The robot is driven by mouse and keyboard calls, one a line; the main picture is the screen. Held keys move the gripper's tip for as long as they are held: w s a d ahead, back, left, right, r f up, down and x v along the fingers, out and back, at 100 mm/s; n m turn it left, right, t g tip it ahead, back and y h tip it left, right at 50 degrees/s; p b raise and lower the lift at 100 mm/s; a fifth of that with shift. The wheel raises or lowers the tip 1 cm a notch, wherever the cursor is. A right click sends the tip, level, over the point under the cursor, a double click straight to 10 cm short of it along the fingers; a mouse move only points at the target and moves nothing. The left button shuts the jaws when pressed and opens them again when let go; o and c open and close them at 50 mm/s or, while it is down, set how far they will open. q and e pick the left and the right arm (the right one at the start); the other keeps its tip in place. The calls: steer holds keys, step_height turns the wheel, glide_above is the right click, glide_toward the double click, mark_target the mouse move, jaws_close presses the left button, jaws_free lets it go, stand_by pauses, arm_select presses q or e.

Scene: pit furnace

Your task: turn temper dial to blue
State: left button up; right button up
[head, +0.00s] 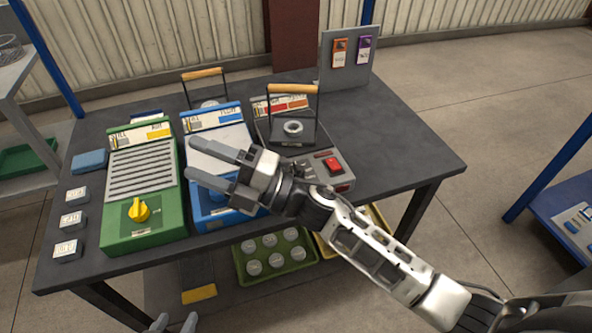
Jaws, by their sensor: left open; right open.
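A green unit (145,185) with a slatted top stands at the left of the table; a yellow dial (139,210) sits on its front, its knob pointing roughly away from me. A blue unit (212,120) stands to its right; its front is partly hidden behind my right gripper, and a blue round part shows there. I cannot read which is the temper dial. My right gripper (190,158) is open and empty above the blue unit, fingers pointing left. My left gripper (174,324) is open at the bottom edge, below the table's front, mostly out of view.
A grey unit with a red switch (333,164) stands right of the blue one. Small labelled blocks (72,222) line the left edge. A green tray (272,266) of round pieces sits below. The table's right side (400,150) is clear.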

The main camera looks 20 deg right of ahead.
steer(key=a+n+g+y, duration=0.1)
steer(key=a+n+g, duration=0.2)
steer(key=n+g, duration=0.55)
steer(key=n+g+h+b, duration=0.2)
steer(key=n+h+b, duration=0.3)
steer(key=n+h, duration=1.2)
glide_toward(296, 166)
steer(key=a+f+m+h, duration=0.1)
steer(key=f, duration=0.2)
steer(key=f+m+h, duration=0.1)
steer(key=f, duration=0.2)
steer(key=a+f+m+h, duration=0.1)
steer(key=f, duration=0.2)
steer(key=shift+w+a+f, duration=0.1)
steer(key=shift+a+f, duration=0.1)
steer(key=shift+a, duration=0.15)
steer(key=c, duration=1)
